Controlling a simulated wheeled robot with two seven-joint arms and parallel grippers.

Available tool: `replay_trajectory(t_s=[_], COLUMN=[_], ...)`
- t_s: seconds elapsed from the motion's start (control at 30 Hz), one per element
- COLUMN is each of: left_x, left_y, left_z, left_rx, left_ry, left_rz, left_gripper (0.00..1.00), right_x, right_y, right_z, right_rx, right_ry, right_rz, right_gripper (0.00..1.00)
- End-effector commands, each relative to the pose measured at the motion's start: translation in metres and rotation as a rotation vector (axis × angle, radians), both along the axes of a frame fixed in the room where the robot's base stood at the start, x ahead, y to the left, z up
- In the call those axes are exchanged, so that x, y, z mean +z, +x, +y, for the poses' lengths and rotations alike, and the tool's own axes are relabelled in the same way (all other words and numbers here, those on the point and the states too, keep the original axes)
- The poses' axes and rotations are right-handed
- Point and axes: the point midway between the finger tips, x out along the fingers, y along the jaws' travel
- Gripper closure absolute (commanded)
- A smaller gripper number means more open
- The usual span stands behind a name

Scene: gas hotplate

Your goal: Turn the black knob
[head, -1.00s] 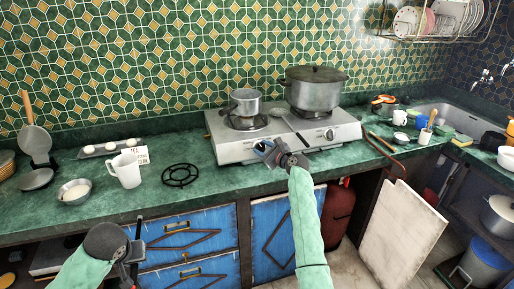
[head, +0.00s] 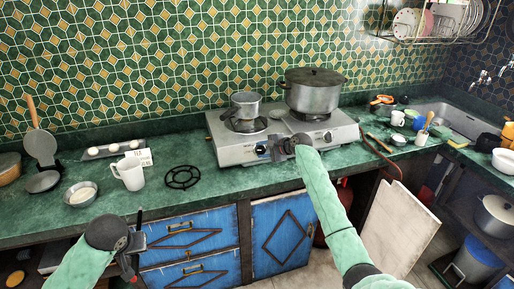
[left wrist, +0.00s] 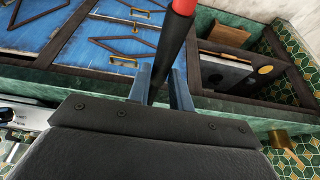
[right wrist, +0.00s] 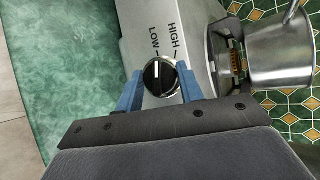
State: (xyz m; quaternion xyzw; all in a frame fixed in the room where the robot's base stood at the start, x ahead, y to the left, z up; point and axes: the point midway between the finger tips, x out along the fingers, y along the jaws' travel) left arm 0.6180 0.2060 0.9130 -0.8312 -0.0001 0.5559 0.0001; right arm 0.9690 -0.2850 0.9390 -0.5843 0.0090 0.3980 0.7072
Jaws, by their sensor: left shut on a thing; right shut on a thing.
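The black knob (right wrist: 160,77) has a silver rim and a white mark, on the stove's front panel. In the right wrist view the mark points straight up, between the words LOW and HIGH. My right gripper (right wrist: 158,90) is shut on the knob, one blue finger on each side. In the head view the gripper (head: 268,149) is at the stove's left front and mostly hides the knob. My left gripper (left wrist: 163,85) is shut on a thin black rod with a red part (left wrist: 182,6), held low before the blue cabinets.
The steel stove (head: 237,153) carries a small pot (head: 246,105) and a large lidded pot (head: 315,92). A second knob (head: 327,136) is to the right. A white mug (head: 130,174) and a black burner grate (head: 182,177) stand on the green counter to the left.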

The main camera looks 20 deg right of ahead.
Motion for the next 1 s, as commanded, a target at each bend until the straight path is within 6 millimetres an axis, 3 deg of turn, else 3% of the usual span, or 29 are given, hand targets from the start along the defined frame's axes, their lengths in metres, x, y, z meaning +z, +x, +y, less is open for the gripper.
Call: replay_trajectory(t_s=[0.4, 0.97, 1.0], left_x=[0.015, 0.017, 0.017], left_y=[0.0, 0.0, 0.0], left_z=[0.0, 0.0, 0.0], left_rx=[0.0, 0.0, 0.0], left_ry=[0.0, 0.0, 0.0], left_rz=[0.0, 0.0, 0.0], left_gripper=[1.0, 1.0, 1.0], right_x=[0.0, -0.002, -0.002], right_y=[0.0, 0.0, -0.001], right_z=[0.002, 0.002, 0.002], right_rx=[0.105, 0.122, 0.122], right_ry=[-0.173, -0.199, -0.199], right_rz=[-0.003, -0.002, -0.002], right_gripper=[0.86, 0.85, 0.61])
